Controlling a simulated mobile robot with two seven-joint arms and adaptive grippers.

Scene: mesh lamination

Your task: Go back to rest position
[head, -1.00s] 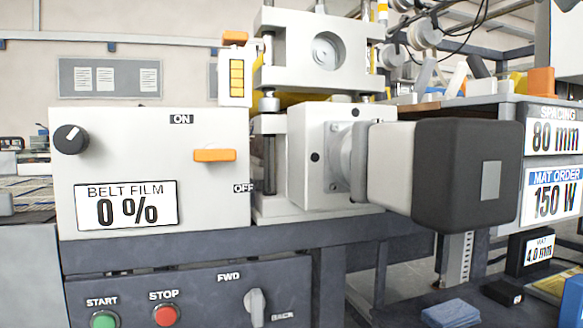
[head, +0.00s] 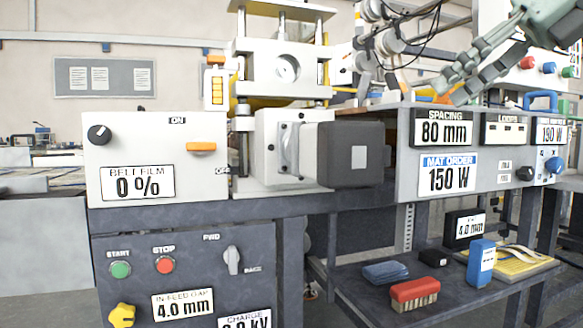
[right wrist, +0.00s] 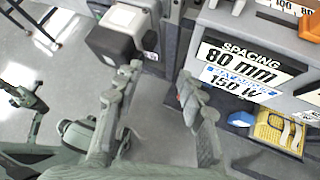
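My right gripper (head: 452,84) hangs at the upper right of the head view, in front of the bench's upper panels. Its two grey-green fingers are spread apart with nothing between them. The right wrist view shows the same open, empty fingers (right wrist: 158,88), with floor behind them. They touch nothing that I can see. A dark green jointed shape at the left edge of the right wrist view looks like part of my left arm; its fingers cannot be made out. The head view does not show my left gripper.
The control box (head: 150,185) with knob and orange lever stands left. A grey motor (head: 335,153) juts forward. The SPACING panel (head: 440,128) is right. A low shelf (head: 365,305) holds a red brush (head: 414,294), blue cloth (head: 385,272) and blue bottle (head: 481,262). Open floor lies left in the wrist view.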

